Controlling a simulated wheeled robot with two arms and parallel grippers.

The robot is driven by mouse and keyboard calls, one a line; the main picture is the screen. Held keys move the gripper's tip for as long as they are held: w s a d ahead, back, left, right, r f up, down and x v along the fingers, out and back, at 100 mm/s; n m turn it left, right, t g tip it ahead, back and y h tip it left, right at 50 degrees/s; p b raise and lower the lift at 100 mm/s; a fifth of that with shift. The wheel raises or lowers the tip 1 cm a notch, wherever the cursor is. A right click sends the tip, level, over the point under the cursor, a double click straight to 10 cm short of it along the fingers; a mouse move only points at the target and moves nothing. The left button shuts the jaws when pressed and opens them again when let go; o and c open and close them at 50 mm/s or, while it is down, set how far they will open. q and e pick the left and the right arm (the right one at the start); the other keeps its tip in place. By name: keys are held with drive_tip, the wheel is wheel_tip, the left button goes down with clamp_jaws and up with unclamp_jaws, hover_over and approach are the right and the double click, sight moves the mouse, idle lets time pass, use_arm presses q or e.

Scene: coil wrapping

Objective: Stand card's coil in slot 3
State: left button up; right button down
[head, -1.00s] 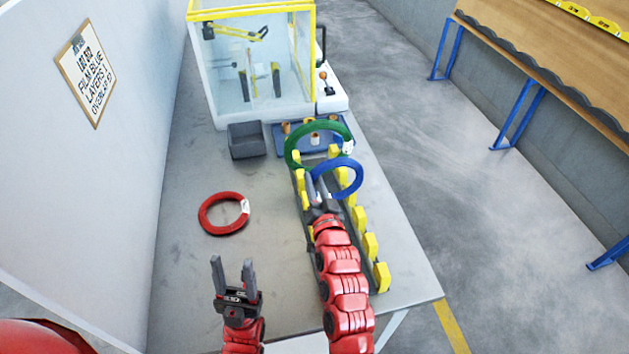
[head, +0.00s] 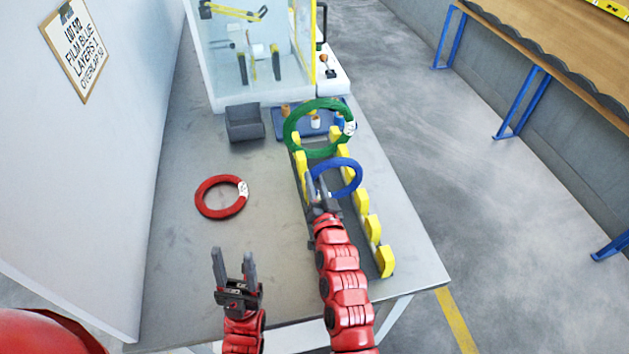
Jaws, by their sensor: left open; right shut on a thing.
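A card (head: 75,48) on the left wall reads film blue, layers 1, and an overlap figure; its lot line is too small to read surely. My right gripper (head: 318,190) is shut on the near left side of the blue coil (head: 357,172). The coil is upright over the rack (head: 361,201) with its two rows of yellow posts; I cannot tell whether it touches the rack. The green coil (head: 290,130) stands upright at the rack's far end. The red coil (head: 204,207) lies flat on the table. My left gripper (head: 236,270) is open and empty above the table's near part.
A yellow-framed clear machine (head: 225,65) stands at the table's far end. In front of it are a grey bin (head: 244,123) and a blue tray (head: 281,132) with small spools. The near rack posts are free, and the table (head: 210,160) is clear around the red coil.

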drive_tip(key=shift+s+f+b, duration=0.1)
drive_tip(key=shift+f+b, duration=0.15)
drive_tip(key=shift+b, duration=0.05)
idle(0.4)
drive_tip(key=c, duration=0.6)
unclamp_jaws()
drive_tip(key=shift+d, duration=0.1)
drive_tip(key=shift+s+f, duration=0.1)
drive_tip(key=shift+f, duration=0.05)
